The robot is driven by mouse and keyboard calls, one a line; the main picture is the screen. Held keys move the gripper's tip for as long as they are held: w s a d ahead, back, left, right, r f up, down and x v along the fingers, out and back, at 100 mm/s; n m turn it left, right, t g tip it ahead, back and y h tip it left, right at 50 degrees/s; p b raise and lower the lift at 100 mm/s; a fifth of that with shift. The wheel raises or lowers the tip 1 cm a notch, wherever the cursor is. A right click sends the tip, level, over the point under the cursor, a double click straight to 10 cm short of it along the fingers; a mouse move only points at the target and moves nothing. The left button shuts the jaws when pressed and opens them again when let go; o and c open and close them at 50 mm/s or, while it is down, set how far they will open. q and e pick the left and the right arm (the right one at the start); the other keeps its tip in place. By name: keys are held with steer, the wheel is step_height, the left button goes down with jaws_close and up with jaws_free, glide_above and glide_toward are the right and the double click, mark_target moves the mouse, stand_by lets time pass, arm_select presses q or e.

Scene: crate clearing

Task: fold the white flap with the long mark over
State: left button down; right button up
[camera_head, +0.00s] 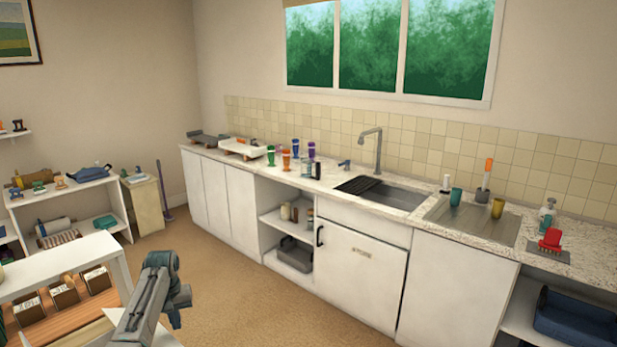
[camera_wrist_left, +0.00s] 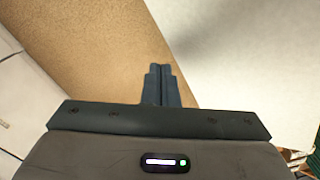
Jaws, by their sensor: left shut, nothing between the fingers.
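My left gripper (camera_wrist_left: 162,70) is shut and empty in the left wrist view, its fingertips pressed together. In that view a plain white panel (camera_wrist_left: 235,55) fills the upper right, beyond the fingers. I cannot tell whether it is the flap, and no long mark shows on it. In the head view my left arm reaches up from the bottom, and its gripper (camera_head: 178,305) is small and partly hidden by its own links. A white-edged unit (camera_head: 75,250) at lower left holds several brown boxes (camera_head: 65,292) over a wood-coloured floor. My right gripper is not in view.
A long white counter (camera_head: 330,200) with a sink (camera_head: 385,193) runs along the back wall. A low white shelf (camera_head: 105,190) with goods stands at the left. Open tan floor (camera_head: 235,285) lies between the arm and the counter.

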arm_select(q)
steer(key=shift+w+d+f+b, duration=0.25)
steer(key=shift+f+b, duration=0.05)
steer(key=shift+f, duration=0.15)
steer(key=shift+w+d+f+b, duration=0.2)
steer(key=shift+w+f+b, duration=0.1)
steer(key=shift+f, duration=0.1)
steer(key=shift+s, duration=0.1)
steer(key=f+b, duration=0.1)
steer(key=f, duration=0.1)
steer(key=f+b, duration=0.1)
steer(key=shift+w+d+f+b, duration=0.25)
steer(key=shift+w+f+b, duration=0.05)
steer(key=shift+w, duration=0.05)
steer(key=f, duration=0.2)
steer(key=shift+s+a+f+b, duration=0.2)
steer(key=shift+s+f+b, duration=0.05)
steer(key=shift+f+b, duration=0.15)
